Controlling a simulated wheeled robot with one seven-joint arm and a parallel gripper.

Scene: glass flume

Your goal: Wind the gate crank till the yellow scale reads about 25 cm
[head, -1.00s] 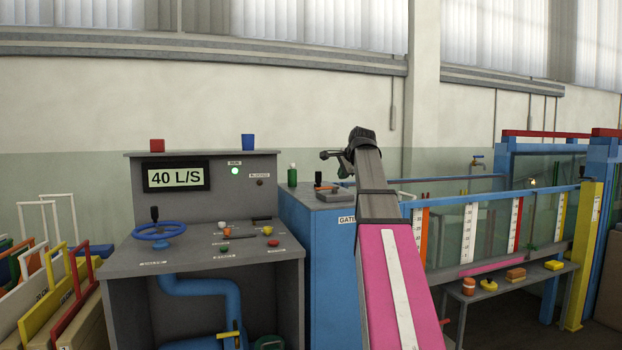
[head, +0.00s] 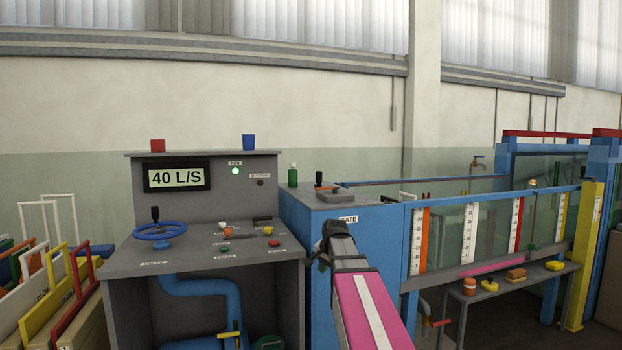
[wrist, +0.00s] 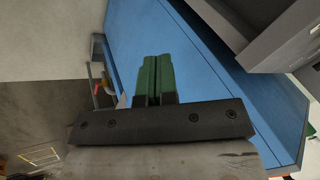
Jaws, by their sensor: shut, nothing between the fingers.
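The gate crank (head: 322,184), with a black upright knob and an orange-red part, sits on top of the blue cabinet (head: 300,225) labelled GATE. The yellow scale (head: 561,216) is a white ruled strip with a yellow edge on the flume glass at the right; its reading is too small to tell. My gripper (wrist: 157,78) shows green fingers pressed together, with nothing between them, in front of the blue cabinet face in the wrist view. In the head view my arm's end is low before the cabinet, below and apart from the crank; the fingertips are hard to make out there.
A grey console (head: 215,235) with a blue handwheel (head: 159,230) and a 40 L/S display stands left of the cabinet. A bench (head: 505,283) with small items stands before the flume at right. A green bottle (head: 293,175) stands on the cabinet's back left.

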